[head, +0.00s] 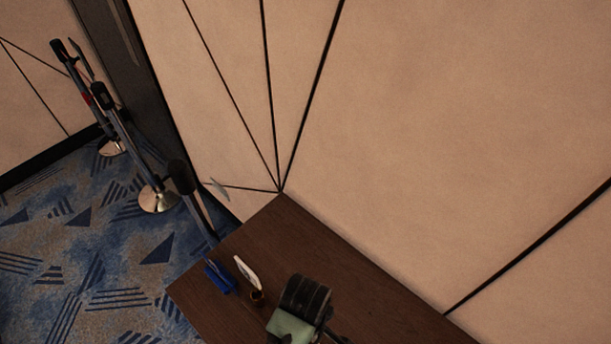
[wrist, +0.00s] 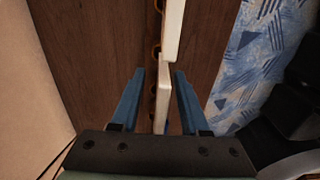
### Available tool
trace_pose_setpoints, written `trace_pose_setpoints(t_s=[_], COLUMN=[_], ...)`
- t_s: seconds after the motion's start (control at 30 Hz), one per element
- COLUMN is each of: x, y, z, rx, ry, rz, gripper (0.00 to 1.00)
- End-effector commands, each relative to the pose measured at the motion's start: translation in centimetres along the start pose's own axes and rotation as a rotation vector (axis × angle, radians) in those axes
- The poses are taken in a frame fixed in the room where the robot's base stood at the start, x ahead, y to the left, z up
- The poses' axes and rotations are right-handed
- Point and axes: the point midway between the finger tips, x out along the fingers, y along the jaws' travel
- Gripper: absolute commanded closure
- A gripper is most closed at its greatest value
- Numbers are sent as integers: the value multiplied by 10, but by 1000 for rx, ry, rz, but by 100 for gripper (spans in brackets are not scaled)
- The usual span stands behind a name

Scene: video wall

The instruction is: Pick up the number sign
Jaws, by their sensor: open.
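A thin white upright plate, which looks like the number sign (head: 247,271), stands on the dark wooden table left of my gripper in the head view. No number on it is readable. In the wrist view two white plates show edge-on, a nearer one (wrist: 163,92) and a farther one (wrist: 173,26), with orange-brown ring-like parts beside them. I cannot tell which is the sign seen by the head camera. My gripper (wrist: 158,86) is open, its blue fingers on either side of the nearer plate with gaps.
The table (head: 305,240) stands against a beige wall (head: 450,130). A blue object (head: 218,278) and a small brown round item (head: 257,297) are near the white plate. Stanchions (head: 158,198) stand on the blue patterned carpet (head: 60,250) at left.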

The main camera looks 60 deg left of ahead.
Motion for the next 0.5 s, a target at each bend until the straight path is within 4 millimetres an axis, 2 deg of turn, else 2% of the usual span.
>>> trace_pose_setpoints(t_s=[0.1, 0.13, 0.37, 0.5], x=[0, 0, 0, 0], y=[0, 0, 0, 0], z=[0, 0, 0, 0], rx=[0, 0, 0, 0], ry=[0, 0, 0, 0], rz=[0, 0, 0, 0], gripper=[55, 59, 100, 100])
